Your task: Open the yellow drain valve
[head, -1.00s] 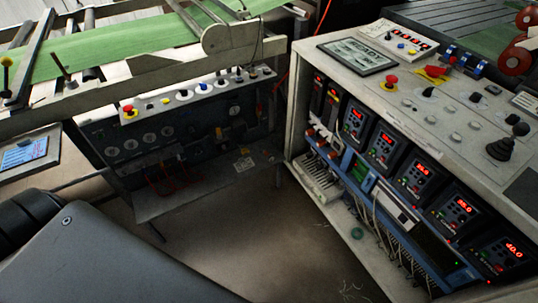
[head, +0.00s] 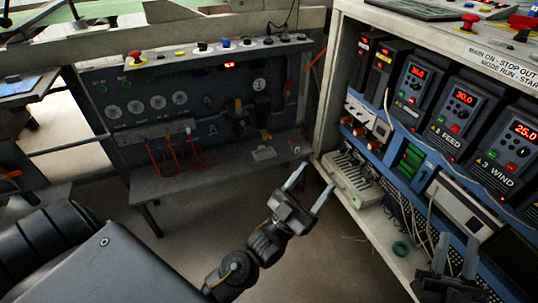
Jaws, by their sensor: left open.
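The dark panel (head: 180,105) under the sloped console has a small yellow part (head: 238,103) right of its gauges. Another small yellow part (head: 267,136) sits lower and further right. I cannot tell for certain which is the drain valve, or how its handle is turned. My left gripper (head: 314,180) is open and empty, in front of and below the panel's right end, apart from both yellow parts. My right gripper (head: 457,243) is at the lower right in front of the cabinet; its two fingers stand apart with nothing seen between them.
The open cabinet (head: 335,90) with lit drive units (head: 463,105) stands at the right. A shelf (head: 220,172) juts out below the panel, with red cables (head: 175,155) above it. A red button (head: 136,57) tops the console's left. Floor between is clear.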

